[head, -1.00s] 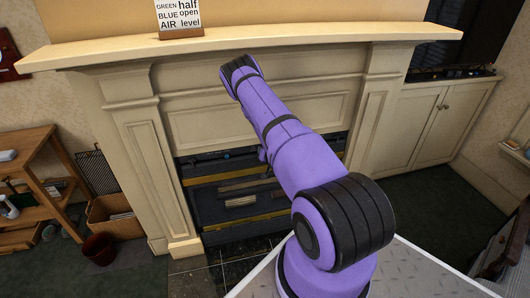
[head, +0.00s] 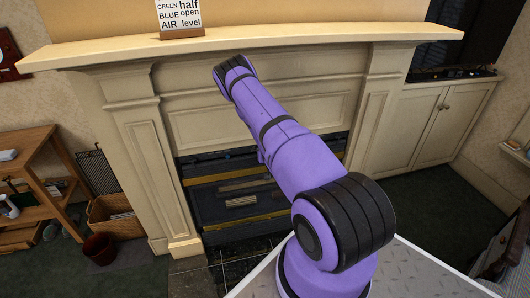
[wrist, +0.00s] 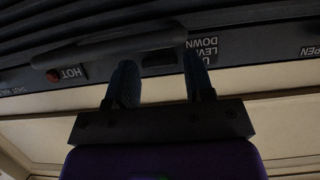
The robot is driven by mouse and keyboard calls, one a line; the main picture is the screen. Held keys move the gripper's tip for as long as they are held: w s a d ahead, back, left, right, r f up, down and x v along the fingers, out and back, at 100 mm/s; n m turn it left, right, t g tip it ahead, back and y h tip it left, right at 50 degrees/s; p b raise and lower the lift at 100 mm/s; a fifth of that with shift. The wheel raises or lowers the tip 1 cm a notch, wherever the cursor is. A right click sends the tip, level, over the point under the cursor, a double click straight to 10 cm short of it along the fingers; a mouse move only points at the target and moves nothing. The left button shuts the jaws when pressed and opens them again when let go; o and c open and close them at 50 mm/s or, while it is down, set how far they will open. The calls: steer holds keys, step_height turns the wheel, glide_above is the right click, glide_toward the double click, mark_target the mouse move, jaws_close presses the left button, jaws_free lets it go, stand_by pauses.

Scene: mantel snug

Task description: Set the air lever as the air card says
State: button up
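The card (head: 179,15) on the mantel shelf reads GREEN half, BLUE open, AIR level. In the wrist view, a dark panel edge carries a label (wrist: 203,50) in which LEVEL and DOWN can be read upside down. A small dark block (wrist: 160,62) beside that label may be the air lever; its setting is too dark to tell. My gripper (wrist: 162,85) is open, its two fingers apart and pointing at the panel edge on either side of the block. I cannot tell whether they touch anything. The head view hides the gripper behind my arm.
A long dark bar (wrist: 105,48) runs along the panel just beyond the fingers. The mantel shelf (head: 320,38) overhangs the fireplace (head: 235,190). A shelf unit and a basket (head: 115,216) stand left.

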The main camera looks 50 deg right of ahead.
steer(key=v, duration=1.1)
steer(key=shift+w, duration=0.15)
stand_by(0.5)
steer(key=w+a+r+g+y, duration=0.1)
steer(key=w+a+r, duration=0.25)
steer(key=r, duration=0.45)
steer(key=w+a+r, duration=0.2)
steer(key=w+r, duration=0.2)
steer(key=r, duration=0.5)
steer(key=s+a+r+g+y, duration=0.1)
steer(key=s+a+r, duration=0.1)
steer(key=a+r, duration=0.55)
steer(key=s+a+r+g+y, duration=0.15)
steer(key=a+r, duration=0.35)
steer(key=r, duration=0.6)
steer(key=s+a+r+n+y, duration=0.3)
steer(key=s+a+r, duration=0.8)
steer(key=s+r, duration=0.1)
steer(key=s+a+r+n+g, duration=0.1)
steer(key=s+a+r, duration=0.1)
steer(key=s, duration=0.7)
steer(key=s+a+r+n+g, duration=0.1)
steer(key=s+a, duration=0.3)
steer(key=s, duration=0.5)
steer(key=shift+s+r+n+g, duration=0.3)
steer(key=shift+r+n+g, duration=0.05)
steer(key=shift+r+n, duration=0.3)
